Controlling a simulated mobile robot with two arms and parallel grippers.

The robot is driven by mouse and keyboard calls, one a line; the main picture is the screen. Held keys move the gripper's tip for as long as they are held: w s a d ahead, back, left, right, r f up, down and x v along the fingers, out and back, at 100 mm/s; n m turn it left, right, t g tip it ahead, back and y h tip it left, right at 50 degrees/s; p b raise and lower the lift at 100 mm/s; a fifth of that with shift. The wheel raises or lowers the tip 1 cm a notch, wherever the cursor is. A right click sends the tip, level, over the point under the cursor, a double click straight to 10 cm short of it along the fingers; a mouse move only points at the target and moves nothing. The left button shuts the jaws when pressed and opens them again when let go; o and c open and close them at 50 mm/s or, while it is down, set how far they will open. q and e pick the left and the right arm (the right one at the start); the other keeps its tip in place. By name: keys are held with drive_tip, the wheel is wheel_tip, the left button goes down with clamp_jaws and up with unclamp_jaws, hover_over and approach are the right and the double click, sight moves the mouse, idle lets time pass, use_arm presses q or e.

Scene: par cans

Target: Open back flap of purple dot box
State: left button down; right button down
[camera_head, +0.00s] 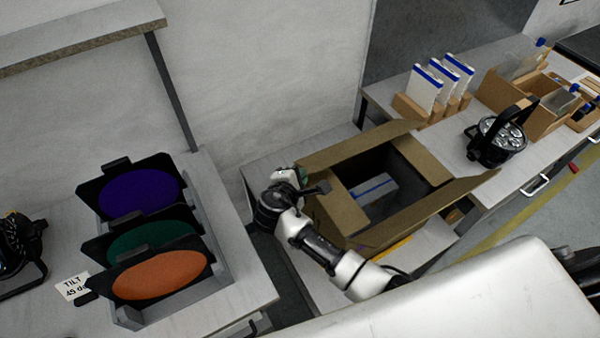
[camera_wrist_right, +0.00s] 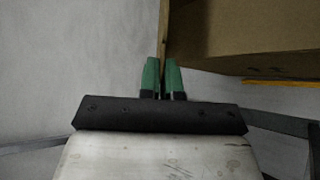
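The open cardboard box (camera_head: 340,222) stands right of centre in the head view. Its back flap (camera_head: 360,146) is a long strip slanting along the rear rim. The front flap (camera_head: 440,198) leans outward, and side flaps show at left and right. My right gripper (camera_head: 303,174) is at the left end of the back flap. In the wrist view its green fingertips (camera_wrist_right: 163,78) are close together, with a thin cardboard edge between them; they look shut on it. My left gripper is not in view.
A pale blue-striped item (camera_head: 372,188) lies inside the box. Purple, green and orange filters (camera_head: 160,281) stand in a rack at left. A black lamp (camera_head: 497,140) and wooden holders (camera_head: 405,108) with white panels occupy the right bench. A grey wall is close behind the box.

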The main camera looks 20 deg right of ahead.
idle(0.4)
drive_tip(key=c, duration=1.3)
unclamp_jaws()
drive_tip(key=b+v, duration=0.2)
drive_tip(key=v, duration=0.8)
drive_tip(key=shift+s+a+r, duration=0.15)
drive_tip(key=shift+a, duration=0.15)
